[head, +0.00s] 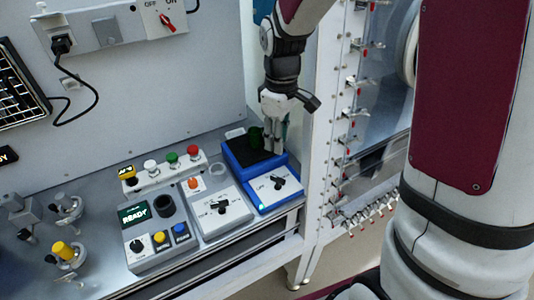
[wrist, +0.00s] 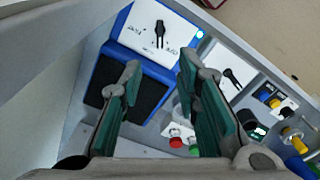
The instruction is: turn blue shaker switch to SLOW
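The blue shaker (head: 236,172) sits at the right end of the bench, with a black top plate and a sloped white front panel. The panel carries a black switch (head: 279,182); its lettering is too small to read surely and I cannot tell its setting. In the wrist view the shaker (wrist: 93,75) is upper left of centre, with the switch (wrist: 160,34) beyond the fingertips. My gripper (head: 270,140) hangs over the rear of the shaker, pointing down. In the wrist view my gripper (wrist: 160,75) is open and empty, its teal-padded fingers apart, not touching the switch.
Left of the shaker stands a grey-white device with a similar black switch (head: 221,206), then a box with a READY display (head: 133,213). A button strip (head: 170,170) lies behind them. A white frame with valves (head: 345,140) rises at the right.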

